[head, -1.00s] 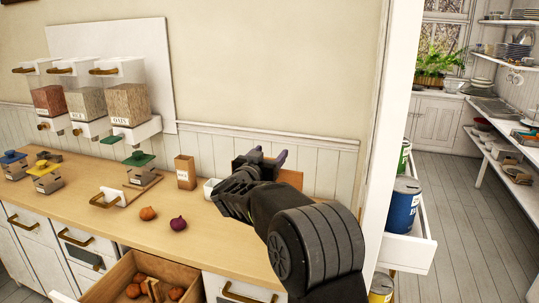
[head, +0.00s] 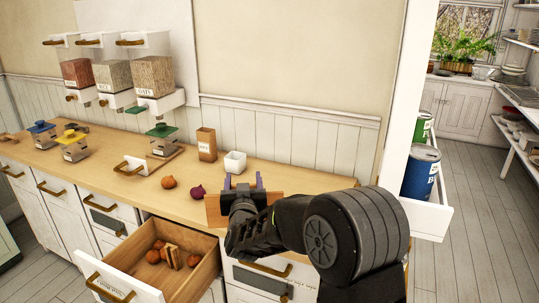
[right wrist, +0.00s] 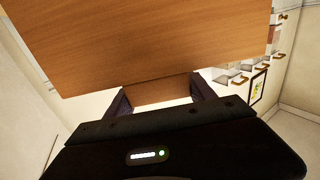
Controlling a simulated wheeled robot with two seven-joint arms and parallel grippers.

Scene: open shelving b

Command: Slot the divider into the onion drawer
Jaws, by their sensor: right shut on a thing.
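The divider is a flat brown wooden board (head: 213,210) held by my right gripper (head: 243,184). In the head view it sticks out on both sides of the jaws, above the counter's front edge. In the right wrist view the board (right wrist: 150,45) fills the top, and the dark fingers are shut on its narrower lower part. The onion drawer (head: 202,272) stands open below and to the left of the gripper, apart from the board. Several onions (head: 153,257) lie in it around small upright wooden pieces (head: 173,257). My left gripper is not in view.
On the counter (head: 110,150) are an orange onion (head: 168,182), a purple onion (head: 198,191), a brown box (head: 206,144) and a white cup (head: 235,162). Grain dispensers (head: 155,80) hang on the wall. A side drawer with a blue can (head: 421,172) is at right.

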